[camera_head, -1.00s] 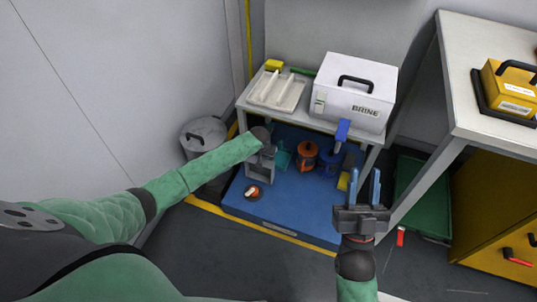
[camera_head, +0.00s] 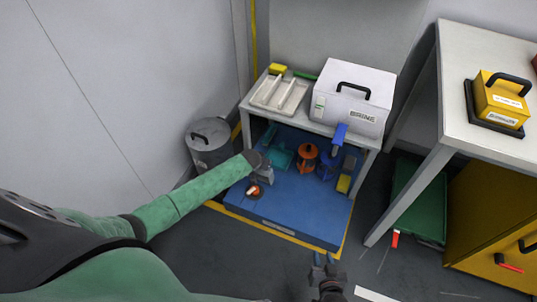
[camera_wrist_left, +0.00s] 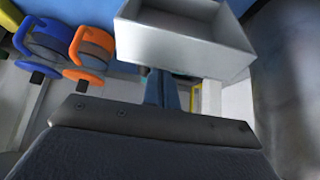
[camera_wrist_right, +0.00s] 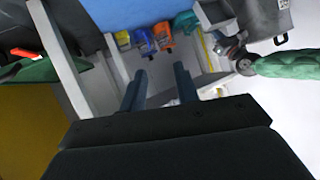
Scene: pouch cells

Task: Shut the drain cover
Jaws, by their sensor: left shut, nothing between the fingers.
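My left gripper (camera_wrist_left: 166,90) is shut and empty. In the left wrist view a grey open box (camera_wrist_left: 185,45) is just beyond the fingers. My right gripper (camera_head: 324,262) is open and empty, in front of the pallet; its spread fingers show in the right wrist view (camera_wrist_right: 160,88).
A shelf above holds a white BRINE box (camera_head: 352,95) and a tray (camera_head: 280,95). A grey bin (camera_head: 209,142) stands left. Floor in front is clear.

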